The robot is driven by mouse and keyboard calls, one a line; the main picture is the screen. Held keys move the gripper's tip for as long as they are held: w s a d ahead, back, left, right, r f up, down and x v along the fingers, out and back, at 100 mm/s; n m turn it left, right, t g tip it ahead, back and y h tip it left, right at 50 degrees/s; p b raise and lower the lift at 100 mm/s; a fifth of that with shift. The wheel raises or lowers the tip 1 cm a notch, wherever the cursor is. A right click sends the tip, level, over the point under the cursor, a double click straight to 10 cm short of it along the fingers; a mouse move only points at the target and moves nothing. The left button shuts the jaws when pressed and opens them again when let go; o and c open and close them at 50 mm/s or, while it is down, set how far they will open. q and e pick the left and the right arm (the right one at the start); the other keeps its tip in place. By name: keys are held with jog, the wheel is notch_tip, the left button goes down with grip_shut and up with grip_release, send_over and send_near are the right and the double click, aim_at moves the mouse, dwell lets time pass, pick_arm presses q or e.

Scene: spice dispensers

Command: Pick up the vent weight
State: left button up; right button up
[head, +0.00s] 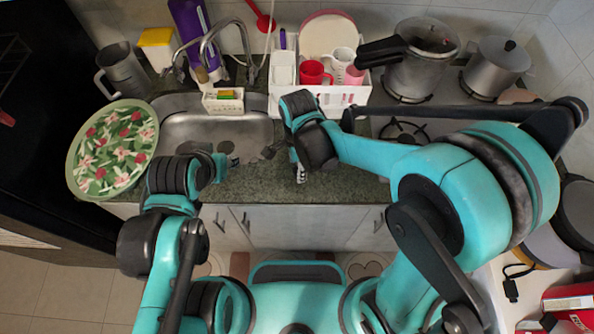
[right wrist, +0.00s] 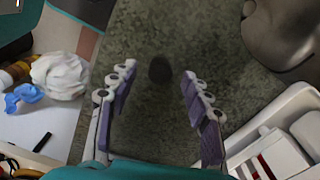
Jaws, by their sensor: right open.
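A small dark rounded piece, which looks like the vent weight (right wrist: 160,69), sits on the green-grey stone counter in the right wrist view. My right gripper (right wrist: 156,82) is open, with its two purple-padded fingers on either side of the view and the dark piece between and beyond their tips. I cannot tell the exact gap to it. In the head view my right gripper (head: 300,174) points down over the counter's front strip, and the weight is not discernible there. My left gripper (head: 231,161) is near the sink's front edge; its fingers are too small and dark to read.
The sink (head: 245,133) lies left of my right gripper. A white dish rack (head: 345,96) with cups stands behind it. A pressure cooker (head: 425,65) and a lidded pot (head: 496,66) stand at the back right. A floral tray (head: 113,150) lies at the left.

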notch_tip(320, 180, down, 3)
jog(key=shift+r, duration=0.15)
jog(key=shift+r, duration=0.1)
grip_shut()
jog(key=shift+r, duration=0.1)
notch_tip(320, 180, up, 4)
jog(key=shift+r+p, duration=0.25)
jog(key=shift+p, duration=0.5)
jog(key=s+d+r+p, duration=0.1)
jog(key=s+d+r, duration=0.1)
jog(key=d, duration=0.3)
jog(key=s+d+r+p, duration=0.2)
jog(key=d+r, duration=0.2)
jog(key=d, duration=0.1)
jog(key=shift+s+d, duration=0.35)
jog(key=shift+s, duration=0.05)
